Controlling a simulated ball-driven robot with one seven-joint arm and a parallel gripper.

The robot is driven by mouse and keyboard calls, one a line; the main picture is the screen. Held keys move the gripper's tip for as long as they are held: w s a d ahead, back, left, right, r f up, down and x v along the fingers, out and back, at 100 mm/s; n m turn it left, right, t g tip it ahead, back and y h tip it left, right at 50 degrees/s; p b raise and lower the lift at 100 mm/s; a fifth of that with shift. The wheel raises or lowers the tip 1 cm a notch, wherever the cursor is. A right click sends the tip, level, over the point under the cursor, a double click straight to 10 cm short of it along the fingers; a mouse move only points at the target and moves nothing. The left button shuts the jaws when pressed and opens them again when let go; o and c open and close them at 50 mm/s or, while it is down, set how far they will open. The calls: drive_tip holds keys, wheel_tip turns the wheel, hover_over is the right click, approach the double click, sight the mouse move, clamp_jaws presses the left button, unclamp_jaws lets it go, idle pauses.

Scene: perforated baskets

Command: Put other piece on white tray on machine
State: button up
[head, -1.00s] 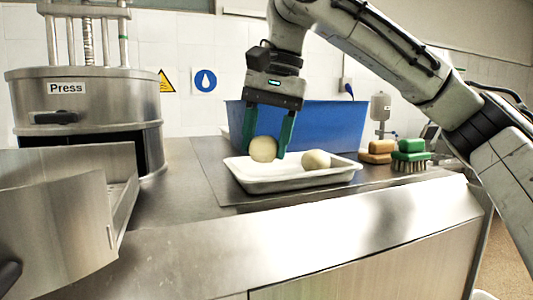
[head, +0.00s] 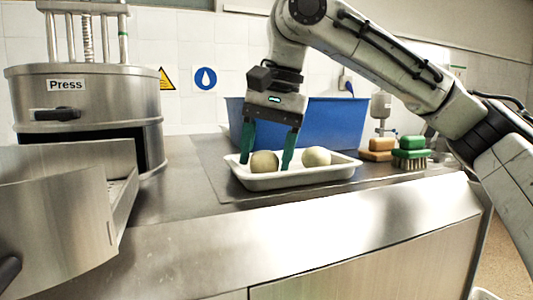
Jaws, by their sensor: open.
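A white tray (head: 300,179) lies on the steel counter in the middle of the head view. Two round, pale pieces are in it: a left piece (head: 263,164) and a right piece (head: 316,156). My gripper (head: 267,164) is open, with its green fingers lowered into the tray on either side of the left piece. Whether the fingers touch that piece cannot be told. The steel machine marked Press (head: 80,105) stands at the left. Its open drawer (head: 125,205) reaches toward the front left.
A blue tub (head: 335,122) stands right behind the tray. Brushes with green (head: 411,150) and tan (head: 378,148) tops sit to the right of it. The counter between the Press and the tray is clear.

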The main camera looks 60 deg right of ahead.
wheel_tip(320, 180, up, 12)
drive_tip(key=s, duration=0.2)
drive_tip(key=shift+d, duration=0.45)
idle(1.2)
